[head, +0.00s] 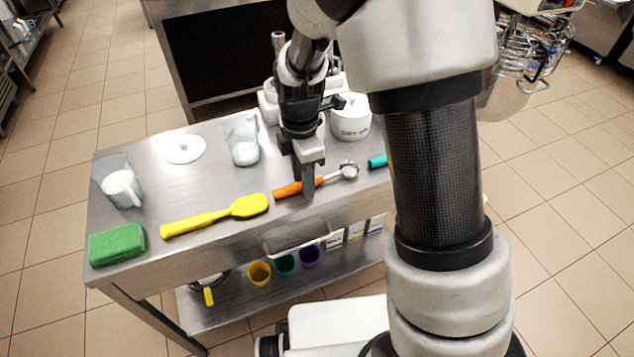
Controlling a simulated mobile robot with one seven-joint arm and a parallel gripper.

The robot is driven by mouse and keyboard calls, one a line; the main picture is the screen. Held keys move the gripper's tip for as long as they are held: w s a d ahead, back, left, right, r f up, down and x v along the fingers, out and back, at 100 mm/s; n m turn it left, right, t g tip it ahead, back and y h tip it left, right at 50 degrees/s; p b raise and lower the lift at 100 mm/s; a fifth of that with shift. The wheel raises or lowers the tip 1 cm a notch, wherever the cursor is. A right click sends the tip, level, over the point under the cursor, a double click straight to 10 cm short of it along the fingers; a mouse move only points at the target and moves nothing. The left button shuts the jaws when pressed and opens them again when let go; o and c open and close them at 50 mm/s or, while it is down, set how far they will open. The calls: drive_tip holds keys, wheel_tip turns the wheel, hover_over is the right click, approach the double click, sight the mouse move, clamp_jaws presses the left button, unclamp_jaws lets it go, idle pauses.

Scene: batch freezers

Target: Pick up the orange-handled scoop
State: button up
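The orange-handled scoop (284,191) lies on the steel table (215,185). Its orange handle points left and its metal head (348,171) points right. My gripper (308,190) points down at the handle, and its dark finger covers part of the orange near the metal shaft. The fingers show edge-on as one dark shape, so I cannot tell whether they are around the handle or in front of it, or whether they are shut. The scoop appears to rest on the table.
A yellow spatula (215,216) and green sponge (117,245) lie left of the scoop. A clear jug (243,142), another jug (122,187), white disc (184,149) and white tub (351,118) stand behind. A teal handle (377,162) lies right, partly hidden by my arm.

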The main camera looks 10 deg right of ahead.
clamp_jaws()
drive_tip(key=shift+r, duration=0.1)
